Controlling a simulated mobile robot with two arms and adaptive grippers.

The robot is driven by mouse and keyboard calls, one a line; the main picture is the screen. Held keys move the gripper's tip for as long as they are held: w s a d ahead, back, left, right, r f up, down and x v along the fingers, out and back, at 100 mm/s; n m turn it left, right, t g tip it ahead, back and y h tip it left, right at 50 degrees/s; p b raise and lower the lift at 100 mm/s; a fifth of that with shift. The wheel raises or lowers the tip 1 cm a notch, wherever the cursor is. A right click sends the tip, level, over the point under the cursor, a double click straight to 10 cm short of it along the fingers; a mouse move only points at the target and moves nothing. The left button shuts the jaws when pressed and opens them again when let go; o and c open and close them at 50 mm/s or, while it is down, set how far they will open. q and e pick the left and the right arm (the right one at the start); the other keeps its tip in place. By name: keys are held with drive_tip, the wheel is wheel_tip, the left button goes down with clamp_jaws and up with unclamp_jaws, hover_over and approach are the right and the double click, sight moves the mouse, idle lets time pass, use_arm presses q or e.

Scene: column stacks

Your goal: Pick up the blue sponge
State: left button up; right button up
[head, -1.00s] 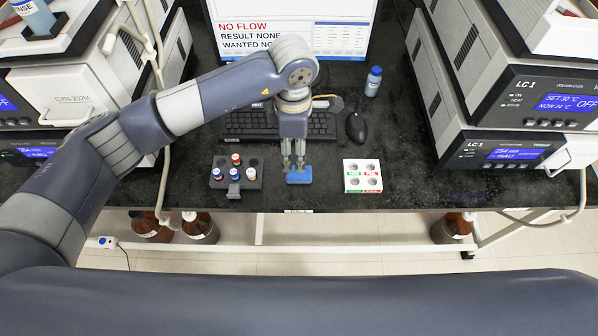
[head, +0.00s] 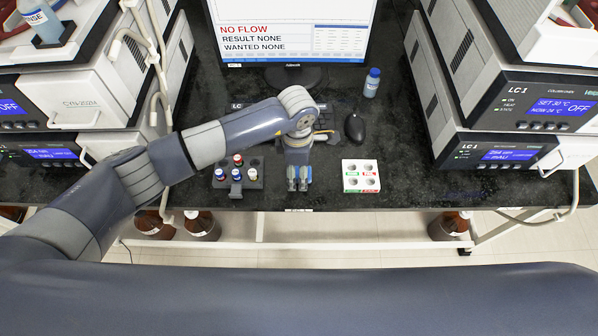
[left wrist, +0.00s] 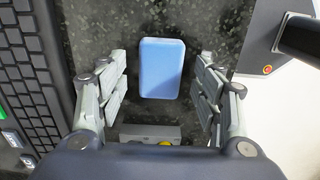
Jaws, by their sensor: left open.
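The blue sponge (left wrist: 162,68) lies flat on the dark bench and shows whole in the left wrist view. In the head view my left gripper (head: 298,180) hides most of it, with only a little blue showing beside the fingers. My left gripper also shows in the left wrist view (left wrist: 162,82). It is open, with one finger on each side of the sponge and a gap on both sides. Nothing is held between the fingers. My right gripper is not in view.
A grey vial rack (head: 253,183) stands just left of my gripper, a white tray (head: 361,187) with holes to the right. The keyboard (left wrist: 22,75) and mouse (head: 355,128) lie behind. Instrument stacks stand on both sides. The bench's front edge is close.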

sight(298, 172)
use_arm(q)
drive_tip(key=c, duration=0.9)
drive_tip(key=shift+c, duration=0.2)
drive_tip(key=shift+r+b, duration=0.3)
drive_tip(key=shift+r, duration=0.2)
wheel_tip(298, 172, up, 3)
drive_tip(key=shift+w+f+b, duration=0.1)
drive_tip(key=shift+f+b, duration=0.1)
drive_tip(key=shift+b, duration=0.45)
drive_tip(key=s+a+r+b, duration=0.1)
drive_tip(key=s+a+b, duration=0.2)
drive_tip(key=s, duration=1.2)
drive_tip(key=shift+s+a+r, duration=0.2)
drive_tip(key=shift+s+a, duration=0.05)
drive_tip(key=shift+a, duration=0.7)
